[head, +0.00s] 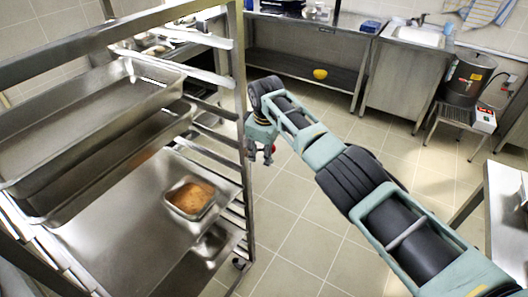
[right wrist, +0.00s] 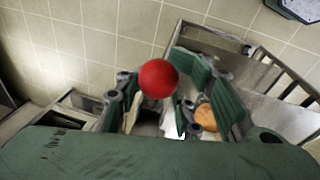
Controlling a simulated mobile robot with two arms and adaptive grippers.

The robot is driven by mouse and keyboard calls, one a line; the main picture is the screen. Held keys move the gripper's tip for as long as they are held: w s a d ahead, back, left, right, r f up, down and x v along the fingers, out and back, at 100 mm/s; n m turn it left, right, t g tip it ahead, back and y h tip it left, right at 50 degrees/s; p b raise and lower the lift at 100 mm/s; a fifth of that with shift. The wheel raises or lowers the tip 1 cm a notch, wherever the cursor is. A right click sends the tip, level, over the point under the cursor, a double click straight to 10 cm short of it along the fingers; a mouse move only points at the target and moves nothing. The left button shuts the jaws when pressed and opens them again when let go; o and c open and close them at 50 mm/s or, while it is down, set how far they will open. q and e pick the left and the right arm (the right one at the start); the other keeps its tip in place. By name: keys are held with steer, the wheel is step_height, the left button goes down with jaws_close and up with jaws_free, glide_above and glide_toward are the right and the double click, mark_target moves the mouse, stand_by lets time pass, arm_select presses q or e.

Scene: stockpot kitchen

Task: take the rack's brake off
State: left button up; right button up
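The wheeled metal rack (head: 246,130) stands at the left in the head view, with trays on its runners. A red ball knob (right wrist: 157,78) shows large in the right wrist view; I take it to be the brake's handle. A bit of red (head: 273,148) also shows beside my right gripper in the head view. My right gripper (head: 262,155) points down beside the rack's right post. In the right wrist view its fingers (right wrist: 163,98) are spread, with the knob appearing between them; I cannot tell if they touch it. My left gripper is out of view.
A small pan of brown food (head: 190,197) sits on a rack tray. A yellow bowl (head: 320,73) rests on the back counter's lower shelf. A dark pot (head: 466,76) stands on a low stand at right. The tiled floor (head: 300,215) between is clear.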

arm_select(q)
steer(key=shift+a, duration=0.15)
arm_select(e)
steer(key=shift+f, duration=0.1)
steer(key=shift+w+d, duration=0.1)
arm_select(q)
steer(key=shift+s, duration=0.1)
arm_select(e)
step_height(320, 180, up, 12)
steer(key=s, duration=0.2)
steer(key=shift+s, duration=0.25)
steer(key=shift+f, duration=0.2)
